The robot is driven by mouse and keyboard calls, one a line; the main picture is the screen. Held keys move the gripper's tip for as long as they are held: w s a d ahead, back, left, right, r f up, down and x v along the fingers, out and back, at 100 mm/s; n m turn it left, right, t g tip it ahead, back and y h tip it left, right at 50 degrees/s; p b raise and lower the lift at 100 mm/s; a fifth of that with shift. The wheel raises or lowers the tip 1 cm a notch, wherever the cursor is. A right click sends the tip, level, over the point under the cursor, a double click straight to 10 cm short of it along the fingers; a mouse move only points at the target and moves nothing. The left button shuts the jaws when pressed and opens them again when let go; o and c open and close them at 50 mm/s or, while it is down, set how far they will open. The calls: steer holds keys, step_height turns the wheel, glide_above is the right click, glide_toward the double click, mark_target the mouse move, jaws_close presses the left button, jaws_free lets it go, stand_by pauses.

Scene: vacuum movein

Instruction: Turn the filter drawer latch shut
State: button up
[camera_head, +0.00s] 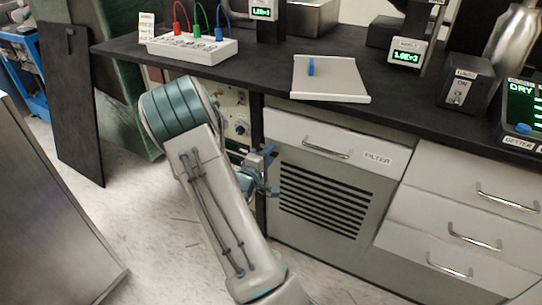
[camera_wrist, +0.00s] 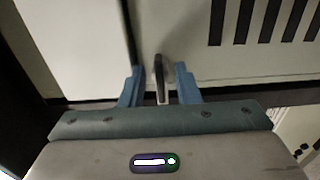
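The filter drawer (camera_head: 290,126) has a pale front with a bar handle and a FILTER label, and its front looks closed. In the wrist view, a narrow upright latch-like piece (camera_wrist: 160,75) stands out from a pale panel, beside a dark vertical seam. My gripper (camera_wrist: 159,88) is open, with one blue finger on each side of this piece and a visible gap on both sides. In the head view my gripper (camera_head: 268,170) is at the left edge of the filter cabinet, below the drawer's left end. The latch is hidden there by my gripper and arm.
A dark slatted vent (camera_head: 325,200) is right of my gripper. The black worktop (camera_head: 250,60) overhangs above, bearing a grey tray with a blue peg. Drawers with bar handles (camera_head: 475,240) stand to the right. Open floor (camera_head: 320,272) lies in front.

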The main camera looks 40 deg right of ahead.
steer(key=shift+d, duration=0.2)
steer(key=shift+d, duration=0.1)
jaws_close()
